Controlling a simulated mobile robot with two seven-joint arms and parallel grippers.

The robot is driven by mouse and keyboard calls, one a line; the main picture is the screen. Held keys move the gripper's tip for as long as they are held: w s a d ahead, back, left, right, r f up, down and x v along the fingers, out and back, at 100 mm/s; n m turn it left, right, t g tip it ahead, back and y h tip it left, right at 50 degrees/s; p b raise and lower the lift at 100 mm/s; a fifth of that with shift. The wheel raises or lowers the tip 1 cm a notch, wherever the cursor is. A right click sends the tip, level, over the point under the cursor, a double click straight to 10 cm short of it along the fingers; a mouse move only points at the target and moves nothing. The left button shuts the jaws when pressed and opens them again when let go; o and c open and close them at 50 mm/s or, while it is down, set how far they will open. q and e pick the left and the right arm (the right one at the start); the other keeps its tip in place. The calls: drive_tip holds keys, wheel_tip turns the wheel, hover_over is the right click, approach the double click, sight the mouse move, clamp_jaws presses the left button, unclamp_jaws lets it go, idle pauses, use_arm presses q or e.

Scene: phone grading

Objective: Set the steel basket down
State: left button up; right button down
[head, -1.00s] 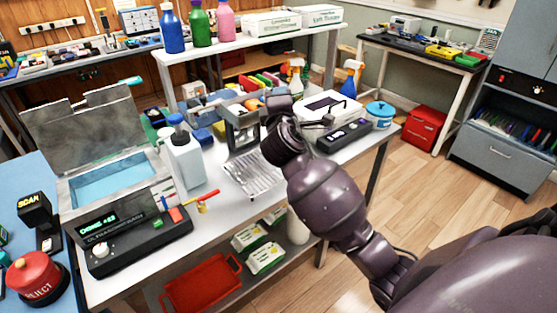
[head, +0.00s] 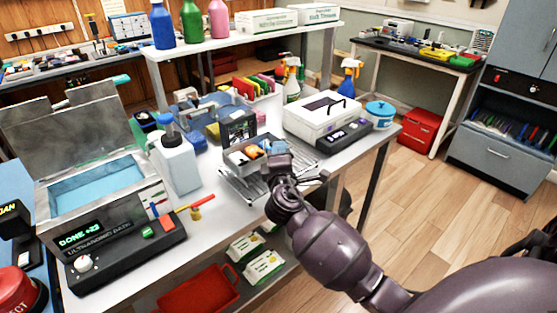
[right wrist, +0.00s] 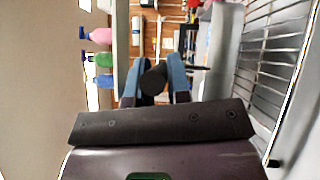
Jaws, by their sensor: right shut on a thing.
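The steel basket (head: 240,162) is a small grey metal box at the middle of the bench, with orange and blue bits showing at its top. It is over the left part of the wire rack (head: 256,186); I cannot tell whether it touches it. My right gripper (head: 272,148) is at the basket's right side, its blue fingers partly hidden by the wrist. In the right wrist view its blue fingers (right wrist: 153,85) are shut around a dark round grip (right wrist: 153,77), and metal bars (right wrist: 268,60) run along the right. My left gripper is not in view.
A black upright device (head: 238,128) stands just behind the basket. The ultrasonic bath (head: 100,190) and a white bottle (head: 177,163) are to the left. A white lidded box (head: 318,115) and a black display unit (head: 345,136) stand to the right. Bare bench shows front left of the rack.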

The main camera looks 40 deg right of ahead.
drive_tip(key=shift+f, duration=0.85)
drive_tip(key=shift+f, duration=0.1)
drive_tip(key=shift+f, duration=0.15)
drive_tip(key=c, duration=1.1)
unclamp_jaws()
